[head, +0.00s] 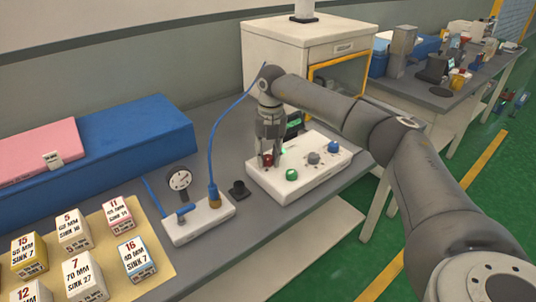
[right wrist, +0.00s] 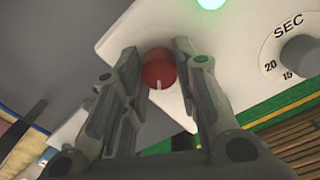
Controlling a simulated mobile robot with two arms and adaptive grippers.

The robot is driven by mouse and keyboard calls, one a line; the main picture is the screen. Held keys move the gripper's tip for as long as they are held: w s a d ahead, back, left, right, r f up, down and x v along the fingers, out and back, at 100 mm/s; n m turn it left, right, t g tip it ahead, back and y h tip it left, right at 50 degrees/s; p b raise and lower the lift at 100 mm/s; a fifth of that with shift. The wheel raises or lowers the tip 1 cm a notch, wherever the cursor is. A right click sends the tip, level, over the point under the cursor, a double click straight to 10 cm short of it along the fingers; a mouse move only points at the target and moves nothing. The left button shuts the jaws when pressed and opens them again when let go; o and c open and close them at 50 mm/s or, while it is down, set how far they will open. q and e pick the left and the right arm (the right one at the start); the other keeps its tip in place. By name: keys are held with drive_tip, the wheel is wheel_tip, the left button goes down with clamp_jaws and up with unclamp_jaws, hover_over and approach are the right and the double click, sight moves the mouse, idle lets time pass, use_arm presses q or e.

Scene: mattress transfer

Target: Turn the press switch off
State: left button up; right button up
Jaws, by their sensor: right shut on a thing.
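The white control box (head: 273,187) stands on the grey bench and carries several knobs. The red knob (head: 267,160) with a white pointer line is at its left end; it also shows in the right wrist view (right wrist: 158,70). My right gripper (head: 268,152) reaches down from above with its fingers on both sides of the red knob, shut on it. In the right wrist view the white line points toward the gripper's palm. A green button (head: 291,174), a grey dial (head: 314,158) marked SEC and a blue knob (head: 333,147) are on the same box. My left gripper is not in view.
A small white gauge unit (head: 205,222) with a blue cable stands left of the box, near a small black part (head: 239,188). Several labelled blocks lie on a tan mat (head: 159,262). A white cabinet (head: 270,62) stands behind.

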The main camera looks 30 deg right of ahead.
drive_tip(key=n+p, duration=0.1)
drive_tip(key=n, duration=0.2)
drive_tip(key=shift+r, duration=0.1)
drive_tip(key=shift+c, duration=0.2)
drive_tip(key=n+p, duration=0.1)
drive_tip(key=n, duration=0.3)
drive_tip(key=shift+n, duration=0.3)
drive_tip(key=n, duration=0.4)
drive_tip(key=shift+w+n+p, duration=0.1)
drive_tip(key=shift+n+p, duration=0.2)
drive_tip(key=shift+p, duration=0.1)
drive_tip(key=n, duration=0.4)
drive_tip(key=shift+n+g, duration=0.3)
drive_tip(key=shift+n, duration=0.1)
drive_tip(key=o, duration=1.1)
drive_tip(key=shift+c, duration=0.2)
